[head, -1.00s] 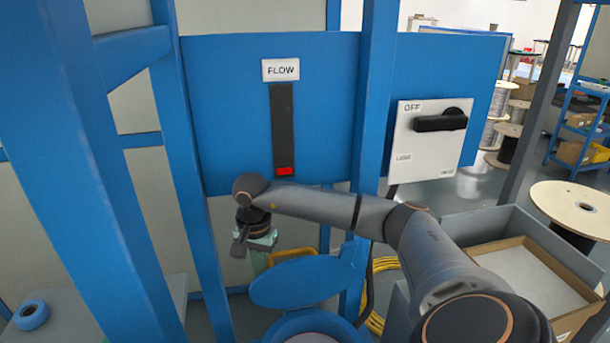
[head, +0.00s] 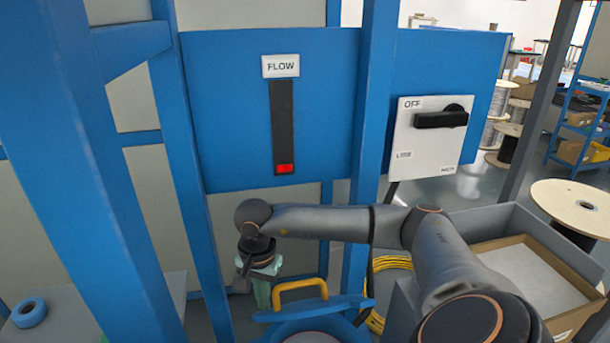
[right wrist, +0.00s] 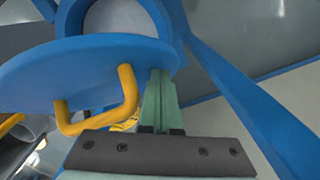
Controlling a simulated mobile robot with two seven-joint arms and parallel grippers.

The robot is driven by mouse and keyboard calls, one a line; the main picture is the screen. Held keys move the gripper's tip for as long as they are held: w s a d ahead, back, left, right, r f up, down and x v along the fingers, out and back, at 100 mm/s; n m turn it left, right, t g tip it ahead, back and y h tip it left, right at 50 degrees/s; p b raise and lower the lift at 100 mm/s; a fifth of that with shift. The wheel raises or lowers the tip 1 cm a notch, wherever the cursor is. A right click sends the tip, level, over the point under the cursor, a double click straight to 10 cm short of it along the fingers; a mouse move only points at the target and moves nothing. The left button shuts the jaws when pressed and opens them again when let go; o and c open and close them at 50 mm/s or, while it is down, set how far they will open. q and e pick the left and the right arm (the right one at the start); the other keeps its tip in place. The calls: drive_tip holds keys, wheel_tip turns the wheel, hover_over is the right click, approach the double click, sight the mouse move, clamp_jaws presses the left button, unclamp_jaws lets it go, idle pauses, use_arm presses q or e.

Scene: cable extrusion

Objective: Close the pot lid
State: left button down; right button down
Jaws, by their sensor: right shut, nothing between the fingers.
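The blue pot lid (head: 335,306) shows nearly edge-on in the head view, tilted above the blue pot (head: 318,327), with a gap between them. Its yellow handle (head: 300,284) stands on the upper side. My right gripper (head: 262,297) points down just left of the handle, shut and empty. In the right wrist view the lid (right wrist: 70,68) and handle (right wrist: 129,92) lie close beside the shut fingers (right wrist: 158,98). The pot rim (right wrist: 168,22) shows beyond the lid. I cannot tell whether the fingers touch the lid. My left gripper is out of view.
Blue frame posts (head: 366,130) stand close around the pot. A blue panel behind carries a FLOW gauge (head: 282,125) and a black switch (head: 441,119) marked OFF. A grey bin (head: 493,222) with a cardboard box stands right. A yellow cable coil (head: 378,322) lies behind the pot.

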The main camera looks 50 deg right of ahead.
sight(265, 313)
drive_tip(key=shift+s+a+f+b, duration=0.5)
drive_tip(key=shift+s+f, duration=0.1)
drive_tip(key=shift+f, duration=0.15)
drive_tip(key=shift+s+a+f+b, duration=0.3)
drive_tip(key=shift+s+a+f, duration=0.05)
drive_tip(key=shift+s+f, duration=0.1)
drive_tip(key=shift+s+a+f, duration=0.1)
drive_tip(key=s+a+f+b, duration=0.2)
drive_tip(key=s+f+b, duration=0.1)
drive_tip(key=f+b, duration=0.5)
drive_tip(key=shift+s+a+f, duration=0.25)
drive_tip(key=shift+a, duration=0.1)
wheel_tip(265, 313, up, 9)
drive_tip(key=p, duration=0.6)
drive_tip(key=shift+w+r+p, duration=0.15)
drive_tip(key=shift+p, duration=0.25)
